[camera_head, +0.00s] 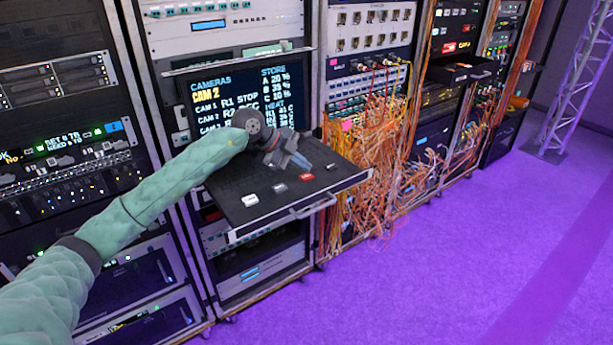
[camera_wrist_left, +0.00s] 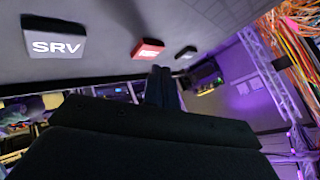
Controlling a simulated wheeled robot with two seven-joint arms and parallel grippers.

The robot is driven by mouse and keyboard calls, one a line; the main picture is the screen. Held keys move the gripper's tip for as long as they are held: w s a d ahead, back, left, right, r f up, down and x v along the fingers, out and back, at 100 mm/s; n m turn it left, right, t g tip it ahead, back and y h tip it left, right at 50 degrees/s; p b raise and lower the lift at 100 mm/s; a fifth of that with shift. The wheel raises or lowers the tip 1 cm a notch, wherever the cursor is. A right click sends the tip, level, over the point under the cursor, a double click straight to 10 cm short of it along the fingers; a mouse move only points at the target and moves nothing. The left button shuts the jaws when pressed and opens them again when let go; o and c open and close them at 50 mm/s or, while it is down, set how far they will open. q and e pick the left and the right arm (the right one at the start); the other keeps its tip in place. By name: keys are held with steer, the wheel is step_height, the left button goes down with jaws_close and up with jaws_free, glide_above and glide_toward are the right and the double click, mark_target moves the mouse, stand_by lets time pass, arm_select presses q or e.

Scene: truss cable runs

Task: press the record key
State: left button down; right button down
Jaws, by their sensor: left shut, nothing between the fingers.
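The pull-out key drawer (camera_head: 245,218) has a dark top with a row of small keys. A red key (camera_head: 306,177) sits among paler keys; it also shows in the left wrist view (camera_wrist_left: 147,49), where its label is too small to read surely. My left gripper (camera_head: 301,163) is shut and empty, above the drawer and just behind the red key in the head view. In the left wrist view its fingertips (camera_wrist_left: 160,72) lie just below and right of the red key, apparently apart from it. My right gripper is not in view.
A white key (camera_head: 250,200) is at the drawer's left, and a key marked SRV (camera_wrist_left: 56,42) shows in the wrist view. A monitor (camera_head: 215,92) stands behind the drawer. Orange cables (camera_head: 372,140) hang close at its right. The purple floor (camera_head: 420,280) in front is clear.

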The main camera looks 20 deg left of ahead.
mark_target(302, 176)
arm_select(q)
steer(key=shift+r+p, duration=1.4)
steer(key=shift+r, duration=1.05)
